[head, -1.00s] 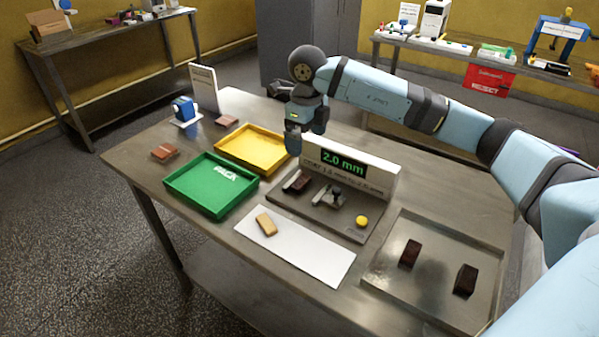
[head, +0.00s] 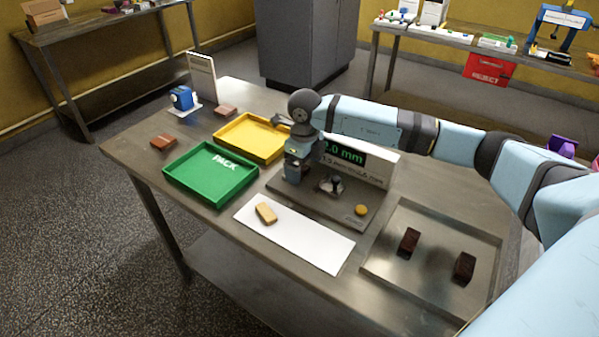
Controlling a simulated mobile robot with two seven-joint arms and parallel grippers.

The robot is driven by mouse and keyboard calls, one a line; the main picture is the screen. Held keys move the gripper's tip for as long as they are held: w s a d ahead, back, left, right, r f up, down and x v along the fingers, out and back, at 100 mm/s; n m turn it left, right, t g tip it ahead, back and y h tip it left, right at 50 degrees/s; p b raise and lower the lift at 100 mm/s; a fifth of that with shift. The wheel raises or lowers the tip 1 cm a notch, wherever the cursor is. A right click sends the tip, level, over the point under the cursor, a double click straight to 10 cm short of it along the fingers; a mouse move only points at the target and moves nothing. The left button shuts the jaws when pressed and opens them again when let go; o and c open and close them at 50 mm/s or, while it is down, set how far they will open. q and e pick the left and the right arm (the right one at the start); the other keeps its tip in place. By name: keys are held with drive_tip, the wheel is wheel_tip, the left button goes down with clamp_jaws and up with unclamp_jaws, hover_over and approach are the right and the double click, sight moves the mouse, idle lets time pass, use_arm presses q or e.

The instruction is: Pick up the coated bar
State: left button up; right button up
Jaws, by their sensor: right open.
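My right gripper (head: 291,179) points down over the left end of the grey measuring plate (head: 327,206), in front of the display panel (head: 385,168). It is open. The dark coated bar at that end of the plate is hidden behind the gripper, so I cannot tell whether the fingers are around it. Two more dark coated bars lie on the metal tray at the right, one on the left (head: 409,241) and one on the right (head: 465,266). My left gripper is out of view.
A green PACK tray (head: 209,203) and a yellow tray (head: 278,159) stand left of the plate. A tan bar (head: 266,213) lies on a white sheet (head: 310,246). The metal tray (head: 385,279) is at right. Brown blocks (head: 163,142) and a blue device (head: 182,98) stand at far left.

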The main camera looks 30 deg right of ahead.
wheel_tip(320, 180, down, 2)
drive_tip(key=c, duration=0.8)
drive_tip(key=shift+r, duration=0.1)
